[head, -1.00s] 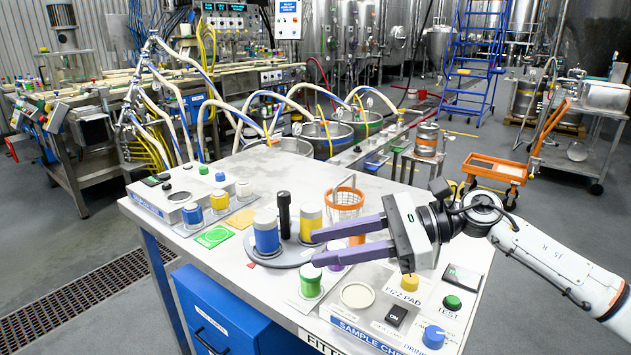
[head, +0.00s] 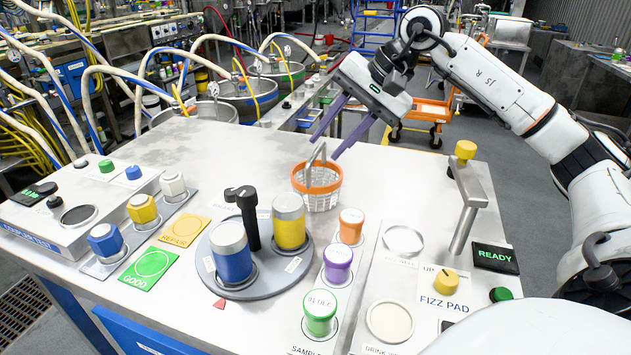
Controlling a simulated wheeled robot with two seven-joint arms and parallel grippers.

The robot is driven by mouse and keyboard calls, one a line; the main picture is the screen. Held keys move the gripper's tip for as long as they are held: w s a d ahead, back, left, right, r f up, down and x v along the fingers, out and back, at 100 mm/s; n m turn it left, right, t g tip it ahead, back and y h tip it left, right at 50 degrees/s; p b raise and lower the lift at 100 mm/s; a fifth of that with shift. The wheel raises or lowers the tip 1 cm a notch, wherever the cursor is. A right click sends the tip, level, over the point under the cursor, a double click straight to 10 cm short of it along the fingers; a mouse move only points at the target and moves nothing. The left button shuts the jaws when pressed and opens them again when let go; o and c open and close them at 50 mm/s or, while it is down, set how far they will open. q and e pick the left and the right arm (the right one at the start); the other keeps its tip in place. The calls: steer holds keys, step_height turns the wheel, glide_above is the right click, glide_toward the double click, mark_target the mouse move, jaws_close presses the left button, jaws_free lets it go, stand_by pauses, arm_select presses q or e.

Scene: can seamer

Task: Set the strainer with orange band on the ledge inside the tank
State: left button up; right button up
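The strainer (head: 330,201) is a small white basket with an orange band around its rim and a grey upright handle. It stands on the white table, behind the round grey turntable. My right gripper (head: 324,149) has two purple fingers, spread apart and pointing down at the strainer's handle. The handle's top shows close to the fingertips; I cannot tell whether it lies between them. Nothing is held. Several open steel tanks stand behind the table, one of them here (head: 216,113); no ledge can be made out inside. My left gripper is out of view.
Blue and yellow cans stand on the turntable (head: 262,285) with a black post. Orange, purple and green cans (head: 320,312) stand in front of the strainer. A lever press with a yellow knob (head: 465,150) stands at right. Hoses arch over the tanks.

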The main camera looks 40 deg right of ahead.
mark_target(318, 150)
steer(key=x, duration=0.5)
steer(key=shift+w+r, duration=0.2)
jaws_close()
